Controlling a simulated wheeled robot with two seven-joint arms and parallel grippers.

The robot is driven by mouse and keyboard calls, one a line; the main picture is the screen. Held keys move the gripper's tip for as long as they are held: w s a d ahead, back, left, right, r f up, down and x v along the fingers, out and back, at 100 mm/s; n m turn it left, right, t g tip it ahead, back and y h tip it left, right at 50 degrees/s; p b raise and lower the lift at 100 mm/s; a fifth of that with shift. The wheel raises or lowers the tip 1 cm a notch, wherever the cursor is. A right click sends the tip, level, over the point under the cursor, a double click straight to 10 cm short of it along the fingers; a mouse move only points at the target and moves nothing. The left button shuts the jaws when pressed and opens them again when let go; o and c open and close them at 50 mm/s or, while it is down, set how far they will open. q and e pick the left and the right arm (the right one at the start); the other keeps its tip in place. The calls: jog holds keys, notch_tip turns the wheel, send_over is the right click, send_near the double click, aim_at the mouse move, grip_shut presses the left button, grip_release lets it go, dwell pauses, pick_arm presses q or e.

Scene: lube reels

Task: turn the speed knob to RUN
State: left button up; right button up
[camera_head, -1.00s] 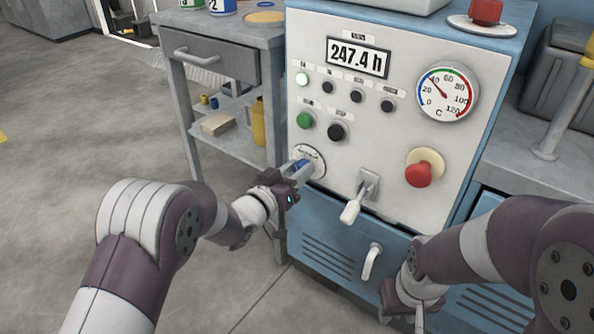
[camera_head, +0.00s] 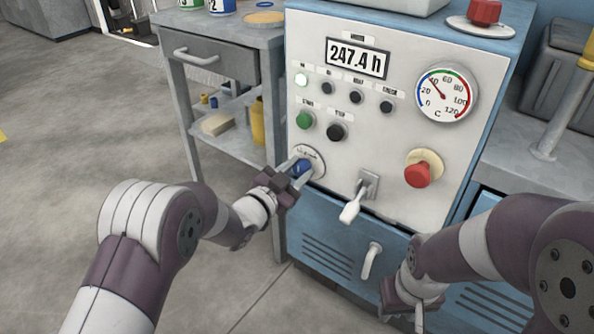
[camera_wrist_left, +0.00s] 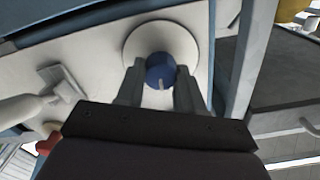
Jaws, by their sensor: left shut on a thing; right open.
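The speed knob is a blue round knob (camera_head: 301,168) on a pale dial plate (camera_head: 313,156) at the lower left of the white control panel. In the left wrist view the knob (camera_wrist_left: 160,70) sits between my two fingers, with a pale pointer line facing my palm. My left gripper (camera_head: 298,172) is shut on the knob. In the left wrist view its fingertips (camera_wrist_left: 160,74) flank it on both sides. The dial lettering is too small to read. My right gripper (camera_head: 420,322) is low at the bottom edge, mostly hidden by its own arm and away from the knob.
A grey lever with a white handle (camera_head: 351,208) sticks out right of the knob. A red stop button (camera_head: 418,173) is farther right. A grey cart (camera_head: 215,65) stands left of the panel. Open floor lies at left.

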pick_arm(q)
jog(key=shift+m+b, duration=0.35)
jog(key=shift+m, duration=1.85)
jog(key=shift+f, duration=0.1)
jog(key=o, duration=1)
jog(key=shift+o, duration=0.2)
jog(key=shift+s+a+p, duration=0.15)
jog(key=shift+s+p, duration=0.15)
jog(key=p+v, duration=0.5)
jog(key=v, duration=0.7)
